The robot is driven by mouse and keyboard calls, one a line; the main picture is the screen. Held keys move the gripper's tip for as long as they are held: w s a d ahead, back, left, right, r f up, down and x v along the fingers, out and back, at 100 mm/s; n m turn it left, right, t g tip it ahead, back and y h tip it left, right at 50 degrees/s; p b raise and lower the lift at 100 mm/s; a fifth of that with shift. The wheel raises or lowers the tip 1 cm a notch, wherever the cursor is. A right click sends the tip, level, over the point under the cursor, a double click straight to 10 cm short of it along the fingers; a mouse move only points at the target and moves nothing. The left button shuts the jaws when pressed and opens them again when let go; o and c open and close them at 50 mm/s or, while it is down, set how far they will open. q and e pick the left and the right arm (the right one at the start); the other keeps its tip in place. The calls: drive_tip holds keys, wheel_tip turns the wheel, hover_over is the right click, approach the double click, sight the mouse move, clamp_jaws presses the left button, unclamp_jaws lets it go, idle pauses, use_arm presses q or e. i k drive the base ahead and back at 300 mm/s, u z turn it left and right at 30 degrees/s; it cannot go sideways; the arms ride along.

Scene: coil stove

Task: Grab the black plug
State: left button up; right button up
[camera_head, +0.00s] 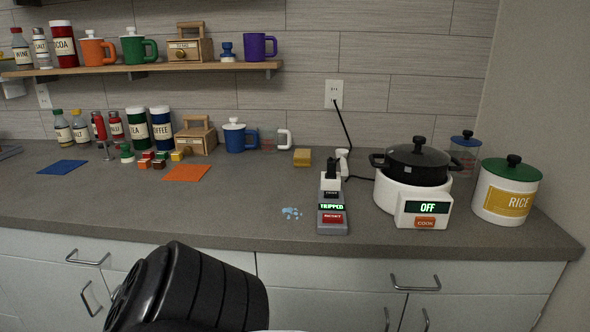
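A grey power strip (332,222) lies on the counter with a lit green "TRIPPED" display and a red "RESET" button. A white block-shaped piece (330,182) sits at its far end. A small black piece (332,167), which looks like the black plug, stands upright at that white piece; its lower part and exact seating are too small to tell. A white plug-like piece (342,160) stands just right of it. Neither gripper's fingers are in view. Only a black, rounded part of my arm shows at the bottom left, well in front of the counter.
A white coil stove (399,197) showing "OFF" carries a black pot (416,163) just right of the strip. A black cord (345,125) hangs from the wall outlet (334,93). Blue-white bits (291,213) and a yellow sponge (302,158) lie left. The front-left counter is clear.

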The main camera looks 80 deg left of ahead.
sight(331, 162)
drive_tip(key=u, duration=2.3)
